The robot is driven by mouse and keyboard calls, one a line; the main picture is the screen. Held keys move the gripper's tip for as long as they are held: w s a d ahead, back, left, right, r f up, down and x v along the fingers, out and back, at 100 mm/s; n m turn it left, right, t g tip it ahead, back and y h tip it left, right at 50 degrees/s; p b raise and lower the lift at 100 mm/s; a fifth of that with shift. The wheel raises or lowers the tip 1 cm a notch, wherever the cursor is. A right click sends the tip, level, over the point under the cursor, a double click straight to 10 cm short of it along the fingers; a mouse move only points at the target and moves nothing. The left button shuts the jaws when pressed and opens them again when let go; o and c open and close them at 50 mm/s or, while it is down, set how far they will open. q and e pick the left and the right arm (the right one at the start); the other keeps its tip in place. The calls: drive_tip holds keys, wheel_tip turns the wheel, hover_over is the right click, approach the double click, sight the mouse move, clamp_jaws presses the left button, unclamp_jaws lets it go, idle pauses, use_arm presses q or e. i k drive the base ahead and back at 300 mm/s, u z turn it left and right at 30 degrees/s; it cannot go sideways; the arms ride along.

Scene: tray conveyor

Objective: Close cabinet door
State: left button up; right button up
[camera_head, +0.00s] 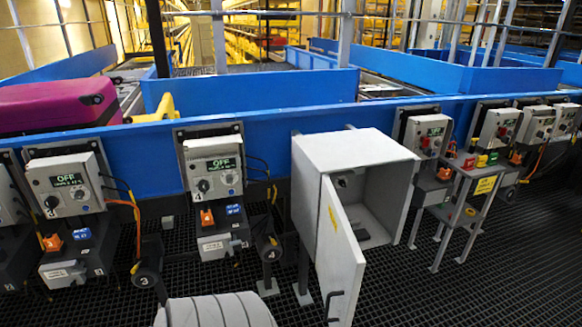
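A light grey cabinet (362,152) stands in the middle right of the head view, in front of the blue conveyor wall. Its door (340,255) is wide open and swung toward me, hinged on the cabinet's left side. A dark handle (333,304) is near the door's lower free edge, and a yellow label is on the door's outer face. The inside of the cabinet (378,200) shows and looks mostly empty.
Control boxes with OFF displays (213,165) hang left of the cabinet, with cables and reels below. A small grey stand (468,205) with coloured buttons is to the right. A magenta suitcase (55,105) lies on the conveyor. The dark grated floor (440,295) right of the door is clear.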

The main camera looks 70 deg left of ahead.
sight(340, 264)
drive_tip(key=u, duration=0.05)
drive_tip(key=k, duration=0.1)
drive_tip(key=u, duration=1.3)
